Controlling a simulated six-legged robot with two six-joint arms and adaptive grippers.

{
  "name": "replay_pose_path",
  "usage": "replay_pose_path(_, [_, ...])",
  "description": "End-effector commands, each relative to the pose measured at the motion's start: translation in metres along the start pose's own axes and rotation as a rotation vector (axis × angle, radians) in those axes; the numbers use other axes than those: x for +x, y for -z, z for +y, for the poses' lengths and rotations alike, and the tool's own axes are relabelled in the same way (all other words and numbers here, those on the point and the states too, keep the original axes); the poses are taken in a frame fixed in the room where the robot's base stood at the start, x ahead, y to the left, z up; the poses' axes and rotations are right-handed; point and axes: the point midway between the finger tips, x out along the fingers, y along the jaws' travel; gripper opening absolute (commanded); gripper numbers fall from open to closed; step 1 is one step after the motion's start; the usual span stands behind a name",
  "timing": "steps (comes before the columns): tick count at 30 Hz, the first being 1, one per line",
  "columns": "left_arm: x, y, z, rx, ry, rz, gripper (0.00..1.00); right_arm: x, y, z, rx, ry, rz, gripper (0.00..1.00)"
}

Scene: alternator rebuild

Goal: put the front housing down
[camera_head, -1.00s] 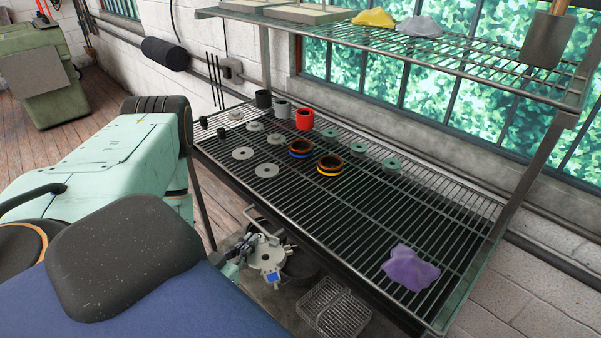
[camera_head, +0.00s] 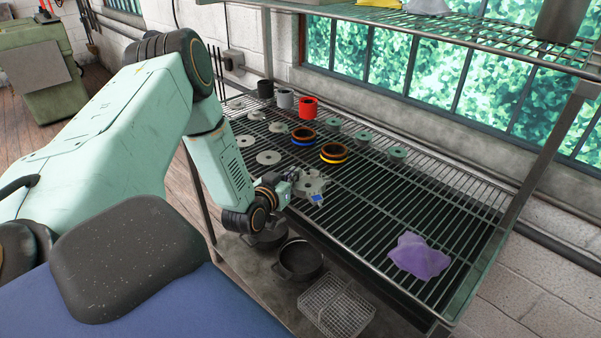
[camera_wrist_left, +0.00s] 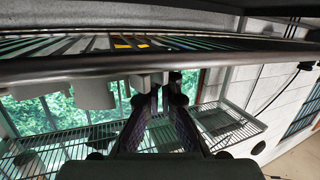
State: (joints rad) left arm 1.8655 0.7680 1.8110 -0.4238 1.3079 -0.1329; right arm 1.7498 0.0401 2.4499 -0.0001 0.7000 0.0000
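The front housing (camera_head: 312,182) is a light grey metal part with lugs, at the near edge of the wire rack (camera_head: 375,215) in the head view. My left gripper (camera_head: 296,184) reaches it from the left and is shut on it. A small blue patch shows at its lower edge. In the left wrist view, which looks upside down, the dark fingers of my left gripper (camera_wrist_left: 168,92) come together beside the grey housing (camera_wrist_left: 96,93). The rack's front bar (camera_wrist_left: 60,68) runs close by. I cannot tell whether the housing touches the rack. My right gripper is not in view.
Grey discs, ringed coils (camera_head: 333,153) and a red cylinder (camera_head: 307,108) stand farther back. A purple cloth (camera_head: 419,256) lies at the right. The rack between is bare. A wire basket (camera_head: 337,303) and a dark pan (camera_head: 299,260) are below. An upper shelf (camera_head: 450,40) overhangs.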

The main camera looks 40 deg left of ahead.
Motion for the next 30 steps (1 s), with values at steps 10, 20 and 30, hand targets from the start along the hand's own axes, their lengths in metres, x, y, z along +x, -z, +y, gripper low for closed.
replay_pose_path(10, [0.042,0.007,0.001,0.001,-0.001,0.007,0.0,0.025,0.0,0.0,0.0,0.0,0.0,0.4])
replay_pose_path(20, [0.05,0.004,0.0,-0.001,0.0,0.0,0.0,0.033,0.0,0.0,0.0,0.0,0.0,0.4])
replay_pose_path(30, [0.05,0.004,0.0,-0.001,0.0,-0.002,0.21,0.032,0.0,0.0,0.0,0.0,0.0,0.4])
